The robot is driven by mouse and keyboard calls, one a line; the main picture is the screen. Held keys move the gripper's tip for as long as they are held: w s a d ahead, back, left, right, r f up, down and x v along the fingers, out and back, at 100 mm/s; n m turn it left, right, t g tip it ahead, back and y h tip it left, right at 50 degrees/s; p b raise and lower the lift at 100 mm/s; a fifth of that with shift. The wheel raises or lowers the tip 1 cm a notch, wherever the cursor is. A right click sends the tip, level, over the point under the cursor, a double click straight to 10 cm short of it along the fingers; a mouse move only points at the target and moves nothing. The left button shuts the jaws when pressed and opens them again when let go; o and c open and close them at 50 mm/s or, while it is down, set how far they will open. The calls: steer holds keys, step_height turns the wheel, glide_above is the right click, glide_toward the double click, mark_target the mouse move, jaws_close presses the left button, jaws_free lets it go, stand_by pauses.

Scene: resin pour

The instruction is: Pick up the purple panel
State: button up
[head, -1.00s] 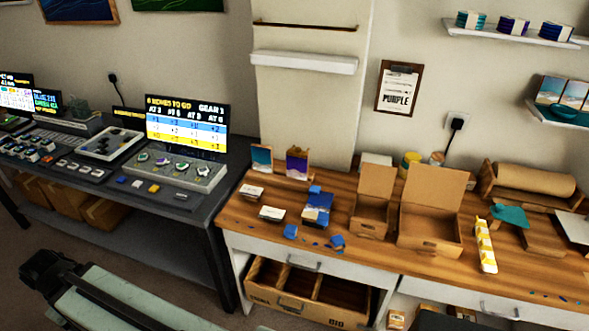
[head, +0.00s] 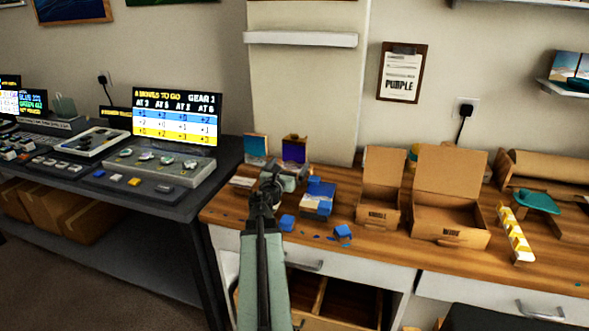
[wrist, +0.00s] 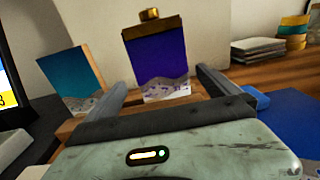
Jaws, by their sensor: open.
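The purple panel (head: 294,149) stands upright at the back of the wooden worktop, near the wall. It has a purple face with a pale grey-white pattern along its bottom and a brown top edge with a small brass-coloured piece. In the wrist view the purple panel (wrist: 158,60) is straight ahead, between the fingers in the picture. My gripper (wrist: 166,84) is open and empty, its fingers pointing at the panel; I cannot tell how far short they stop. In the head view my gripper (head: 276,176) is over the worktop in front of the panel.
A teal panel (head: 256,149) stands close to the left of the purple one. Blue-topped stacked pieces (head: 318,198) and blue bits lie to the right and front. Open cardboard boxes (head: 381,206) stand further right. A dark desk with a screen (head: 178,117) is at the left.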

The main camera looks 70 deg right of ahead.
mark_target(297, 154)
steer(key=d, duration=0.8)
steer(key=shift+r+p, duration=0.3)
steer(key=shift+a, duration=0.1)
steer(key=c, duration=1.3)
steer(key=shift+c, duration=0.2)
step_height(297, 154, up, 10)
steer(key=p, duration=1)
